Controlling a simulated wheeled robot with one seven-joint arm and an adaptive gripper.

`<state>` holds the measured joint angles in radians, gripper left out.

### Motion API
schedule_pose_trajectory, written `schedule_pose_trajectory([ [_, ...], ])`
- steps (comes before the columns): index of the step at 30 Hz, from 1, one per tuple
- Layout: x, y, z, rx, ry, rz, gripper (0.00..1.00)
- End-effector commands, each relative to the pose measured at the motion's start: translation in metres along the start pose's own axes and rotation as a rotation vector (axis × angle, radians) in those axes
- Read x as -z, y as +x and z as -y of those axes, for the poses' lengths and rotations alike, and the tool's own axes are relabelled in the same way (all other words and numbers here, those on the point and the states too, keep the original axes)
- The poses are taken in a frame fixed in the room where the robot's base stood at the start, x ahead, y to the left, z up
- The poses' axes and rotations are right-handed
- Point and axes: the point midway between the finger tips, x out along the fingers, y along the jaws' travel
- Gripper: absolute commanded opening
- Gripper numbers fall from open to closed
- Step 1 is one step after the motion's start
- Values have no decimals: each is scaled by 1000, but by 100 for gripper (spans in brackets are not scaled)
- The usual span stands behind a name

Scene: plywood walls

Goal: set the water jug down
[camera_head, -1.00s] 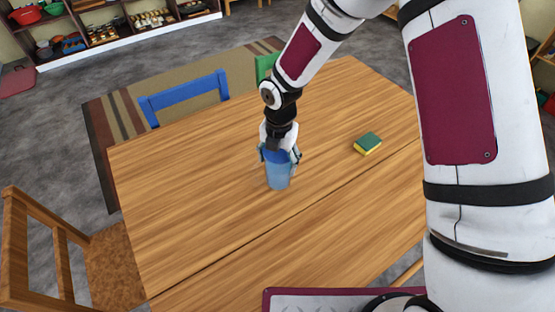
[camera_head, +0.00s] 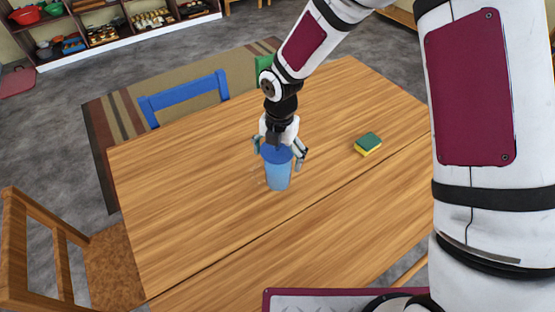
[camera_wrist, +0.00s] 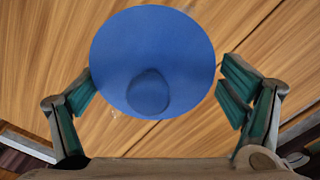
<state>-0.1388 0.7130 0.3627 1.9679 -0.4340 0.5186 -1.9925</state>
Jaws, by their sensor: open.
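The water jug (camera_head: 278,175) is blue, with a darker blue top, and stands upright on the wooden table (camera_head: 190,200). In the wrist view the jug's round blue top (camera_wrist: 150,50) is seen from above, between the fingers. My gripper (camera_head: 280,152) is open around the upper part of the jug. In the wrist view my gripper (camera_wrist: 158,95) has its fingers spread on both sides of the jug. A gap shows on the right; on the left the finger is very close to the lid's edge, and I cannot tell whether it touches.
A green and yellow sponge (camera_head: 368,144) lies on the table to the right of the jug. A blue chair (camera_head: 185,98) stands at the far edge and a wooden chair (camera_head: 70,255) at the left. The tabletop around the jug is otherwise bare.

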Motion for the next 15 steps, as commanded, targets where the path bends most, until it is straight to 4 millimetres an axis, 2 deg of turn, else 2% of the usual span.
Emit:
schedule_pose_trajectory([
  [3, -2, -26, -1, -5, 2, 4, 90],
  [9, -1, -65, 0, -4, 2, 3, 90],
  [15, -1, -90, -1, -3, 1, 2, 90],
])
